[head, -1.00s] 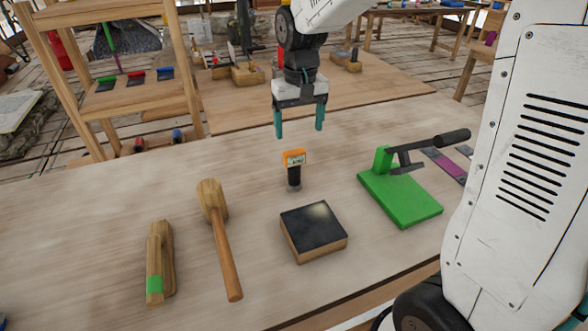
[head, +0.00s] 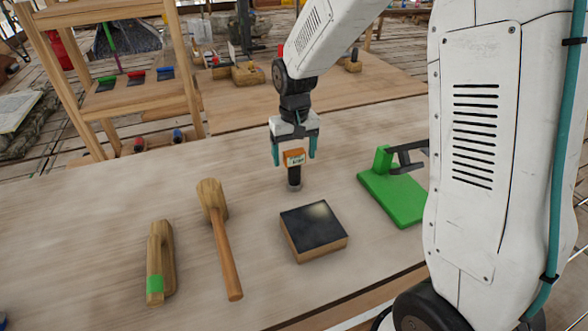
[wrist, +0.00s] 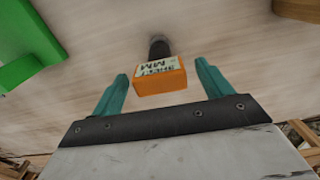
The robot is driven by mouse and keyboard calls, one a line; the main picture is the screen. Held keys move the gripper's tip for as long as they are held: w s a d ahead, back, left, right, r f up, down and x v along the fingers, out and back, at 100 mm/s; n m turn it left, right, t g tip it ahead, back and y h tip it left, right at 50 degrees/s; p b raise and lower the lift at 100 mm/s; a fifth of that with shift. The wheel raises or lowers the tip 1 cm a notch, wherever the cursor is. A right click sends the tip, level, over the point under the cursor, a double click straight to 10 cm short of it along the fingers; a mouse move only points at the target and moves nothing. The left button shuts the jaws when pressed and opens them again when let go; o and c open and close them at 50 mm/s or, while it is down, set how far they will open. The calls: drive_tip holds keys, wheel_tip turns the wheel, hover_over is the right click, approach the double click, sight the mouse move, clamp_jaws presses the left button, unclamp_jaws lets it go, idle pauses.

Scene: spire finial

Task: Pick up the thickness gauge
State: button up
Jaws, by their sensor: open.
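The thickness gauge (head: 294,171) has an orange head with a pale label and a dark stem, and stands upright on the workbench. In the wrist view its orange head (wrist: 160,78) shows between the two teal fingertips, with the dark stem beyond it. My gripper (head: 294,156) is above the gauge, with its fingers on either side of the orange head. It is open, with a visible gap on each side in the wrist view (wrist: 160,84). The gauge's base is partly hidden in the wrist view.
A black-topped wooden block (head: 313,231) lies in front of the gauge. A wooden mallet (head: 220,235) and a wooden tool with a green band (head: 160,262) lie to the left. A green stand (head: 397,195) is to the right, partly behind my arm. The bench between them is clear.

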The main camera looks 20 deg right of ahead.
drive_tip(key=shift+c, duration=0.4)
drive_tip(key=c, duration=1.1)
